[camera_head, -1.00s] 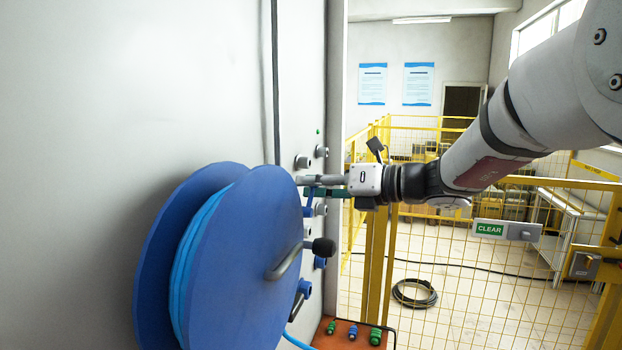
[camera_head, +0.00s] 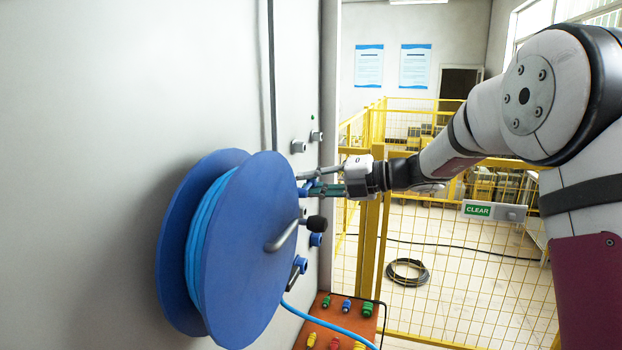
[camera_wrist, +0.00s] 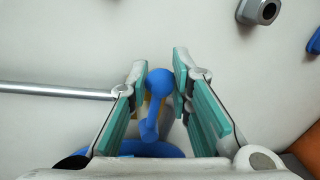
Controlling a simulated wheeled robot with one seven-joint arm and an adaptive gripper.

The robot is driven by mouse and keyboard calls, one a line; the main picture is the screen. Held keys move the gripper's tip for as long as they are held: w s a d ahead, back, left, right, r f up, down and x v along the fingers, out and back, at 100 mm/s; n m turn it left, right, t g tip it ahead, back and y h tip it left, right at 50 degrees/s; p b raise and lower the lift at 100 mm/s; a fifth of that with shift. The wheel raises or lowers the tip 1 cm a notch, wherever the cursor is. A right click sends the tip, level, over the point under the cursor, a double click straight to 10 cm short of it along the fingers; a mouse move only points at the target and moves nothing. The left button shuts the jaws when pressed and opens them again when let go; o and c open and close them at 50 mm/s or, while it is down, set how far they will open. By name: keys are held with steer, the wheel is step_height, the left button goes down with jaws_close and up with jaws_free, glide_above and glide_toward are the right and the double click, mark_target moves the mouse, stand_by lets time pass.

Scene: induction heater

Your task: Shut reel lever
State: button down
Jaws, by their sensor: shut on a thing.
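A blue lever with a round ball end (camera_wrist: 159,82) stands between my fingers in the wrist view. In the head view a blue part of it (camera_head: 306,189) shows beside my fingertips, on the wall panel behind the reel. My gripper (camera_head: 318,183) reaches in from the right, its green finger pads (camera_wrist: 208,105) on either side of the ball, shut on the lever. The large blue reel (camera_head: 250,250) holds light blue hose and stands left of my gripper. The lever's lower end is partly hidden in the wrist view.
The reel's crank with a black knob (camera_head: 316,222) sticks out below my gripper. Grey fittings (camera_head: 298,146) sit above it on the panel. An orange board (camera_head: 335,330) with coloured connectors is below. Yellow fencing (camera_head: 460,270) stands at the right.

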steer(key=shift+f+m, duration=0.3)
stand_by(0.4)
steer(key=c, duration=1.4)
jaws_free()
steer(key=v, duration=1.2)
steer(key=shift+w, duration=0.15)
